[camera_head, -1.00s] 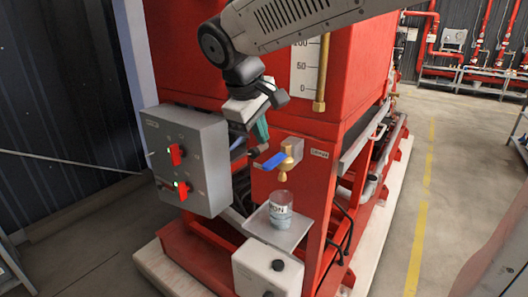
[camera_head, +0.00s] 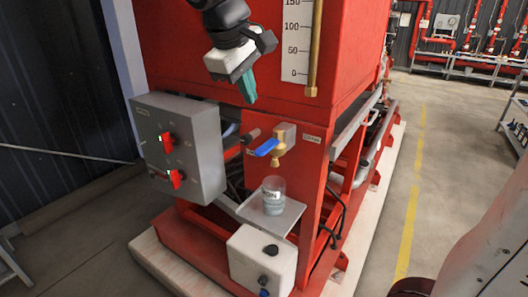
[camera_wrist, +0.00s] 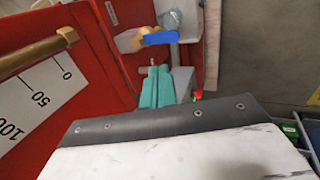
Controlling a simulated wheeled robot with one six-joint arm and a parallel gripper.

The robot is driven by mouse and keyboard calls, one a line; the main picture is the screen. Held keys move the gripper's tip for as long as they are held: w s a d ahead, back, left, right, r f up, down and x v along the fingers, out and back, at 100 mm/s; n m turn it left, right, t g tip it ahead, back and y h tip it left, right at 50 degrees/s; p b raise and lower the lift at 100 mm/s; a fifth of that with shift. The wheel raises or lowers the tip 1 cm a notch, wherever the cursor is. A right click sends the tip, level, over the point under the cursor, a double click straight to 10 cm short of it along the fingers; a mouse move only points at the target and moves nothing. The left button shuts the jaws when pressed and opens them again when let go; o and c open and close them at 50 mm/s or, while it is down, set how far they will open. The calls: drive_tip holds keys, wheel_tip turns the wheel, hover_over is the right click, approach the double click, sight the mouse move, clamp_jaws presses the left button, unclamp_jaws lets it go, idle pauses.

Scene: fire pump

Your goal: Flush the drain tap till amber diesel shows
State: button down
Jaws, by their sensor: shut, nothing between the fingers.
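The drain tap (camera_head: 280,150) is brass with a blue lever (camera_head: 267,147), on the front of the red frame. The lever also shows in the wrist view (camera_wrist: 160,38). A clear jar (camera_head: 273,195) with a label stands under the spout on a small grey shelf (camera_head: 290,214). Its lower part looks pale blue-grey; no amber shows in it. No stream from the spout can be made out. My gripper (camera_head: 250,98) has teal fingers, shut and empty, above and left of the lever and apart from it. The fingers also show in the wrist view (camera_wrist: 153,72).
A grey control box (camera_head: 195,150) with two red switches juts out left of the tap. A red tank (camera_head: 180,50) with a scale and brass sight tube (camera_head: 314,60) rises above. A white container (camera_head: 262,258) sits below the shelf. Open floor (camera_head: 430,180) lies to the right.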

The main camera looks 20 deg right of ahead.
idle(0.4)
drive_tip(key=m+g+y, duration=0.1)
drive_tip(key=m+g, duration=0.1)
hover_over(261, 150)
drive_tip(key=d, duration=0.2)
drive_tip(key=a+r+n+y, duration=0.1)
drive_tip(key=a+n+y, duration=0.1)
drive_tip(key=shift+r+g+y, duration=0.3)
drive_tip(key=shift+r+y, duration=0.05)
drive_tip(key=shift+y, duration=0.05)
drive_tip(key=shift+f, duration=0.15)
wheel_tip(261, 150, down, 14)
drive_tip(key=shift+r, duration=0.1)
idle(0.5)
